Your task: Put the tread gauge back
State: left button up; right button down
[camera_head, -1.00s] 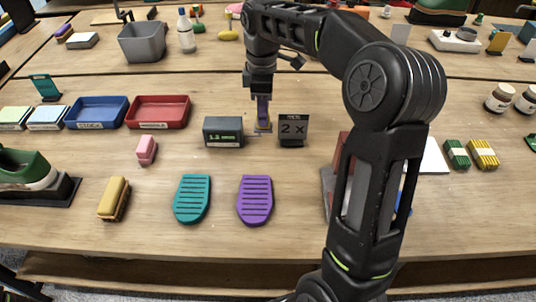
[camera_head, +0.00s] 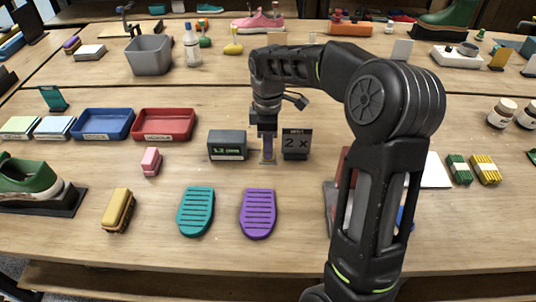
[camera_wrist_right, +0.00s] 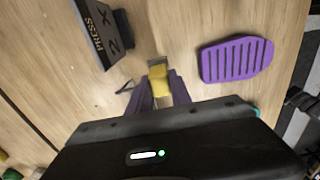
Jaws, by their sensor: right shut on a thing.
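My right gripper (camera_head: 268,157) is in front of the gap between a dark grey box with a green-lit display (camera_head: 228,145) and a black sign reading "2 x" (camera_head: 297,143). Its purple fingers, also in the right wrist view (camera_wrist_right: 158,98), are shut on a small yellow piece with a flat grey metal end, which looks like the tread gauge (camera_wrist_right: 158,73). The fingers hide part of it. I cannot tell whether its tip touches the table. The sign also shows in the wrist view (camera_wrist_right: 103,32). My left gripper is not in view.
A purple sole (camera_head: 258,213) and a teal sole (camera_head: 196,211) lie in front. A pink block (camera_head: 151,162), a red tray (camera_head: 164,123) and a blue tray (camera_head: 103,124) are to the left. Bare table lies between the gripper and the soles.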

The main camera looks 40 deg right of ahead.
jog(key=shift+f, duration=1.9)
jog(key=shift+f, duration=0.1)
jog(key=c, duration=1.2)
grip_release()
jog(key=shift+o, duration=0.2)
notch_tip(320, 180, up, 12)
jog(key=shift+r, duration=0.15)
